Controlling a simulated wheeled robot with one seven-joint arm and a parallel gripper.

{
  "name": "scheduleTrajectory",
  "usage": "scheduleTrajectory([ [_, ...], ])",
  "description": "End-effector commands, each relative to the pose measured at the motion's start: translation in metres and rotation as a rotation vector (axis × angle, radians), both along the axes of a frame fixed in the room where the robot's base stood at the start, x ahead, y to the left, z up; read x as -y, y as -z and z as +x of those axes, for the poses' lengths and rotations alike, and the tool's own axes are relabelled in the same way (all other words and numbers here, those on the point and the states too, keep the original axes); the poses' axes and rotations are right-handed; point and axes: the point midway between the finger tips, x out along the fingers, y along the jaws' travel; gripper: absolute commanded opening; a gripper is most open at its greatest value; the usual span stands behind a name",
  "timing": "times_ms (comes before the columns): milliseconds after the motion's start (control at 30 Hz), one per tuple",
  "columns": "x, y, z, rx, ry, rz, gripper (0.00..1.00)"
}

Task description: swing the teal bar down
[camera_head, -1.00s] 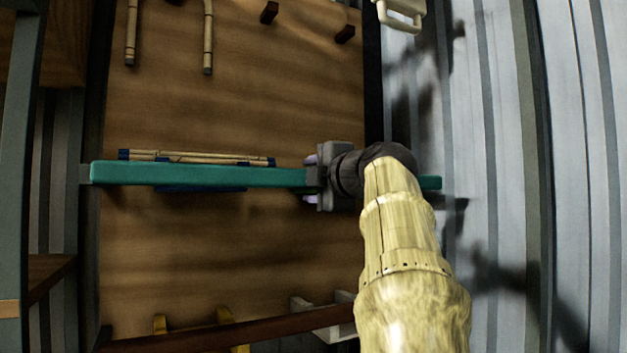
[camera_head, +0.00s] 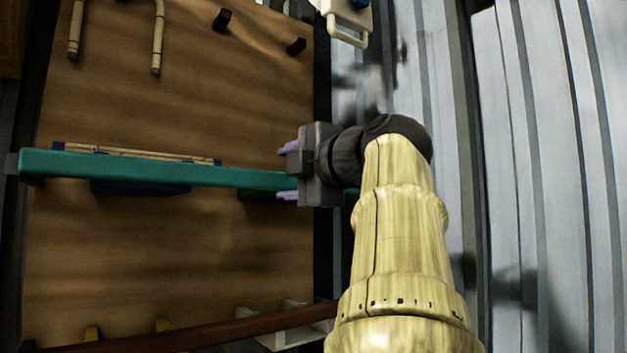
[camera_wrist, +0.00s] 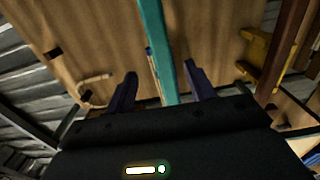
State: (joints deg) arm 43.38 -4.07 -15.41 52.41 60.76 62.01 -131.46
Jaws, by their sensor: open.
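The teal bar (camera_head: 130,170) runs almost level across the wooden board in the head view, its left end at a dark post. Its right part passes behind my gripper (camera_head: 289,173). The purple fingers are open, one above and one below the bar's line. In the wrist view the teal bar (camera_wrist: 157,50) passes between the spread fingers of my gripper (camera_wrist: 158,84), with a gap on each side. No contact with the bar shows. A rattan piece (camera_head: 135,153) with blue ends lies along the bar's upper edge.
The wooden board (camera_head: 120,255) stands behind the bar. Rattan canes (camera_head: 157,37) and dark pegs (camera_head: 296,46) are on its upper part. A red-brown rail (camera_head: 200,332) crosses below. A white bracket (camera_head: 345,20) is at upper right. Corrugated metal wall (camera_head: 540,180) fills the right.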

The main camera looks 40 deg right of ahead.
Motion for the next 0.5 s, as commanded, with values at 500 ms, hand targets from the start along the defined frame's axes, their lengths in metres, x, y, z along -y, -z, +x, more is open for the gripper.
scheduleTrajectory([
  [500,-0.010,0.000,-0.064,-0.001,-0.001,0.000,0.55],
])
